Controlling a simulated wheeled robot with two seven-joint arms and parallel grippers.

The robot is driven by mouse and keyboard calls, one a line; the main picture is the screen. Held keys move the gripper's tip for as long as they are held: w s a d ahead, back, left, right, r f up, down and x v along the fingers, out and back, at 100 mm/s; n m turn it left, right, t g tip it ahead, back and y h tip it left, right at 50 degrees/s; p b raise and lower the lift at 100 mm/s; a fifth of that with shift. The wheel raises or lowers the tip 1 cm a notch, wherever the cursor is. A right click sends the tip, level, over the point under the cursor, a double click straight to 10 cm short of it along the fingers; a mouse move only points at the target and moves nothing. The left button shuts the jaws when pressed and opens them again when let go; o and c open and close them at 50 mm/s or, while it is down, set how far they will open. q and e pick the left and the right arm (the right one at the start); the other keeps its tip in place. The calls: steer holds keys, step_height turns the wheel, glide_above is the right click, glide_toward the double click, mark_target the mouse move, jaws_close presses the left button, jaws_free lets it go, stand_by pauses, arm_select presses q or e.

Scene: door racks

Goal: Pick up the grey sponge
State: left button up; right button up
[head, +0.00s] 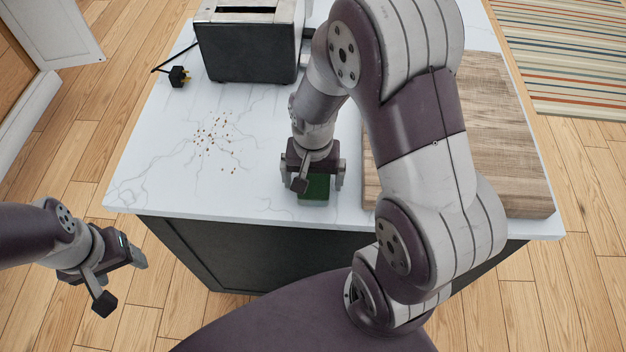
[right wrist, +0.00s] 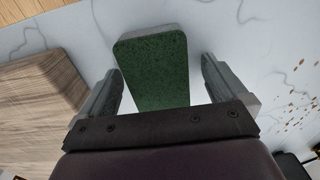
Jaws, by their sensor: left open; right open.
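The sponge (head: 315,187) lies on the white marble counter near its front edge, mostly hidden under my right gripper. Its visible top is dark green, and a thin grey rim shows in the right wrist view (right wrist: 152,70). My right gripper (head: 313,180) is open and points down over the sponge, with one finger on each side of it. In the right wrist view gaps show between the sponge and both fingers (right wrist: 160,85). My left gripper (head: 122,280) is open and empty, off the counter to the left, above the floor.
A wooden board (head: 500,140) lies right of the sponge, partly behind my right arm. A dark toaster (head: 250,47) stands at the back, with its plug (head: 179,76) to the left. Crumbs (head: 217,140) are scattered on the counter. The counter's left front is clear.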

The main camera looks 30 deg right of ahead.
steer(key=shift+d, duration=0.25)
steer(key=c, duration=1)
steer(key=shift+a, duration=0.1)
steer(key=shift+c, duration=0.3)
